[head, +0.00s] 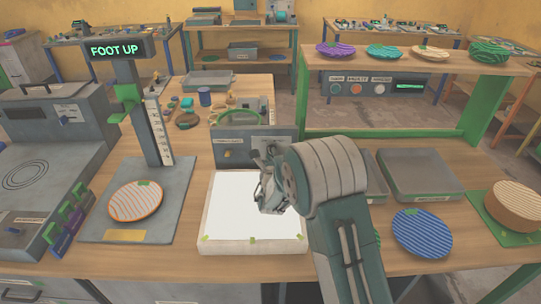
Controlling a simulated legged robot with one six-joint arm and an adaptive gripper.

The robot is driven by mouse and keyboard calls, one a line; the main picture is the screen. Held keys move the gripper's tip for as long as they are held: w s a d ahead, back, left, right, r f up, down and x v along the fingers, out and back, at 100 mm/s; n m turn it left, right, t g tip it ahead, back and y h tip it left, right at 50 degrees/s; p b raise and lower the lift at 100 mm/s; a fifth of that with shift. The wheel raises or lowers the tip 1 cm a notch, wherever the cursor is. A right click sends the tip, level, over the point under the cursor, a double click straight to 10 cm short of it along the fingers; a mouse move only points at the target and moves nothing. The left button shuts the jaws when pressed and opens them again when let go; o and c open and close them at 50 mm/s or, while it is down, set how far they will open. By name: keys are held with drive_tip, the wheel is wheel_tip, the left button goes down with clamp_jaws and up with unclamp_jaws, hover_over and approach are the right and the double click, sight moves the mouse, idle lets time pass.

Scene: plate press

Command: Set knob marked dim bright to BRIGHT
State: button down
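A grey control box (236,153) with a green curved handle stands behind a bright white panel (240,205) on the wooden bench. A small brass-coloured knob (227,154) is on the left of the box's front face. A pale label sits above the knob, but its text is too small to read. I cannot tell which way the knob points or whether it is the dim bright knob. My gripper (264,182) hangs over the right part of the white panel, in front of the box and right of the knob. Its fingers are small and overlap, so their opening is unclear.
A height stand (138,110) with a "FOOT UP" display and an orange-striped plate (136,201) are at left. A blue-striped plate (422,233) and grey trays (415,175) are at right. A green-framed shelf (400,62) bears several plates.

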drive_tip(key=shift+f+m, duration=0.1)
drive_tip(key=shift+m, duration=0.2)
drive_tip(key=m, duration=0.2)
drive_tip(key=shift+m, duration=0.4)
drive_tip(key=m, duration=0.3)
drive_tip(key=shift+m, duration=0.3)
drive_tip(key=m, duration=0.6)
drive_tip(key=shift+d+f+m, duration=0.1)
drive_tip(key=shift+d+m, duration=0.1)
drive_tip(key=shift+m, duration=0.4)
drive_tip(key=c, duration=0.7)
unclamp_jaws()
drive_tip(key=shift+o, duration=0.2)
